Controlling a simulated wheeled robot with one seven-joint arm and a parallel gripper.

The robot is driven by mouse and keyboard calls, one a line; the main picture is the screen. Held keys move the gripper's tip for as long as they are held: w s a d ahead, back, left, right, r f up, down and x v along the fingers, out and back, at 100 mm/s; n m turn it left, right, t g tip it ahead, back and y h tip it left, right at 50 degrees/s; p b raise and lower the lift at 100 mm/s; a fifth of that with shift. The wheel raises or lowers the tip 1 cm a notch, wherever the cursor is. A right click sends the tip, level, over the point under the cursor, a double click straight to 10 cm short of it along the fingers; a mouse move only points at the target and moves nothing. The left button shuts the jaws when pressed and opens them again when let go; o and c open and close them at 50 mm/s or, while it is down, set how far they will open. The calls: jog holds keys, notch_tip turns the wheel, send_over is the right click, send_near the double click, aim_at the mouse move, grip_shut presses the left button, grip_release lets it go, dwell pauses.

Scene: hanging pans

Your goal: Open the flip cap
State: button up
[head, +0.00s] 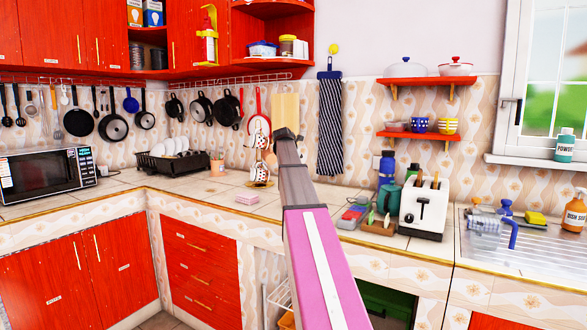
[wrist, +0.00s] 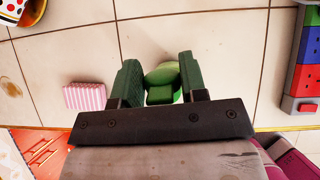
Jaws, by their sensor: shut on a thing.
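In the wrist view my gripper (wrist: 160,78) has its two dark green fingers on either side of a small green object (wrist: 162,74). The object has a rounded light green top and a darker block on the near side. I take it for the thing with the flip cap, but cannot tell its cap from its body. The gripper is shut on it, over the tiled counter. Its lower part is hidden by the gripper's black bar. In the head view my arm hides both the fingers and the object.
A pink striped sponge (wrist: 85,96) lies left of the gripper, and a dotted mug (wrist: 22,12) is at the far left corner. A red and blue strip (wrist: 304,65) lies on the right. A toaster (head: 423,208) and a blue bottle (head: 386,168) stand right of my arm.

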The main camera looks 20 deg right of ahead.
jog(key=shift+f, duration=0.1)
jog(key=o, duration=0.6)
jog(key=v, duration=1.1)
